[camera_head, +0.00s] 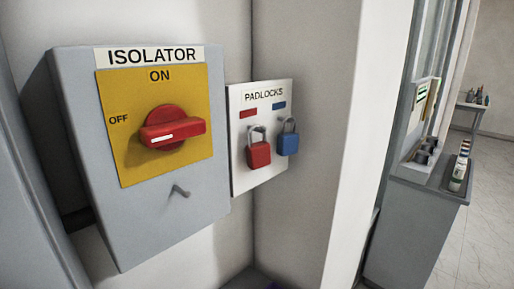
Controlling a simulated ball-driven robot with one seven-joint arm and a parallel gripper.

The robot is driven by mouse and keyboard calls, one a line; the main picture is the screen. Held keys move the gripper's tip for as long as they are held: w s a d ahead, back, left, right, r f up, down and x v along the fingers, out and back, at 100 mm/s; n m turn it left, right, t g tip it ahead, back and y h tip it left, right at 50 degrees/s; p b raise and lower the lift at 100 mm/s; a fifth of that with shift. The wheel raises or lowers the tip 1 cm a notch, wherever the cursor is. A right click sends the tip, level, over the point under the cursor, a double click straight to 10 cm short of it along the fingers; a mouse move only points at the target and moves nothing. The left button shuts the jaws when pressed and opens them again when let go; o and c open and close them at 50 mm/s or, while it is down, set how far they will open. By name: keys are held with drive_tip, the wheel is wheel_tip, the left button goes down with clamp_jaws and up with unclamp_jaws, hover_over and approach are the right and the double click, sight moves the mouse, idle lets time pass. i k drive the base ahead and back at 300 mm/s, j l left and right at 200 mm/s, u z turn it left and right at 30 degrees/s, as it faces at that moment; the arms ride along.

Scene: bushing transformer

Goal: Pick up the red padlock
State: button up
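The red padlock (259,155) hangs by its shackle on a white board (239,172) labelled PADLOCKS, below a small red label (249,113). A blue padlock (289,143) hangs just to its right, below a small blue label (279,105). My gripper is not in view, so its state does not show.
A grey isolator box (190,222) with a red rotary handle (172,130) on a yellow plate stands left of the board. A small hook (181,191) sticks out below the plate. A white wall edge (362,130) stands right. A grey cabinet (408,225) and open floor (487,220) lie beyond.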

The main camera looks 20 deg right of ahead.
sight(258, 153)
drive_tip(key=k+j, duration=0.1)
drive_tip(key=j, duration=0.35)
drive_tip(key=k+j, duration=0.1)
drive_tip(key=j, duration=0.35)
drive_tip(key=k+j, duration=0.1)
drive_tip(key=j, duration=0.35)
